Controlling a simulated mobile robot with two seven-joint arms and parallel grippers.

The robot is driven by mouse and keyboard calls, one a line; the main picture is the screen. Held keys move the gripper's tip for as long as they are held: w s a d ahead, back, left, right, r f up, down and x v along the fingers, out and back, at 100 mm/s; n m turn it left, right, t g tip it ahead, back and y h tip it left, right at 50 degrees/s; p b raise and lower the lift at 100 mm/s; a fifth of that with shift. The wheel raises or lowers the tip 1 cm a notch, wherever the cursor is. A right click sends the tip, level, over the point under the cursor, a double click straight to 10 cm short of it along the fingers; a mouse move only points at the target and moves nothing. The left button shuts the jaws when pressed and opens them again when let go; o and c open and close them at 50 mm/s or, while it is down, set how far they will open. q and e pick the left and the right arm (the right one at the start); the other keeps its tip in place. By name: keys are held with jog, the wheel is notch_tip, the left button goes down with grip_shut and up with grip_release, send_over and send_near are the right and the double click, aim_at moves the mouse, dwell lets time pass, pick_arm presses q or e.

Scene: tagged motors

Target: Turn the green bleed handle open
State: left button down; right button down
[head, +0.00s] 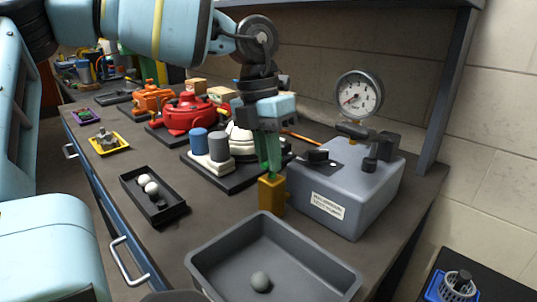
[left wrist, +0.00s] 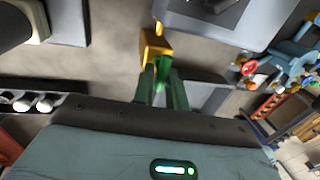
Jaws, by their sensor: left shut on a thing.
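My left gripper (head: 269,165) points down over the bench, beside the grey pump box (head: 350,185). It is shut on the green bleed handle, which shows between the fingertips in the left wrist view (left wrist: 163,71). The handle sits at the brass valve block (head: 271,194), in front of the box's left side. The brass block also shows just beyond the fingertips in the left wrist view (left wrist: 155,44). The fingers hide much of the handle, so its exact angle is hard to tell. My right gripper is not in view.
A round gauge (head: 359,95) stands above the box. A grey tray (head: 205,267) with a ball (head: 260,281) is in front of the valve. Left are a motor on a black base (head: 232,180), a red motor (head: 188,115) and a small black tray (head: 177,211).

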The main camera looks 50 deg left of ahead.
pick_arm(q)
jog(key=c, duration=1.5)
grip_release()
jog(key=shift+o, duration=0.2)
jog(key=shift+r, duration=0.1)
notch_tip(320, 180, up, 8)
jog(key=a, duration=0.1)
jog(key=shift+a+f+p, duration=0.2)
jog(key=shift+a+p, duration=0.05)
jog(key=shift+p, duration=0.1)
jog(key=shift+s, duration=0.1)
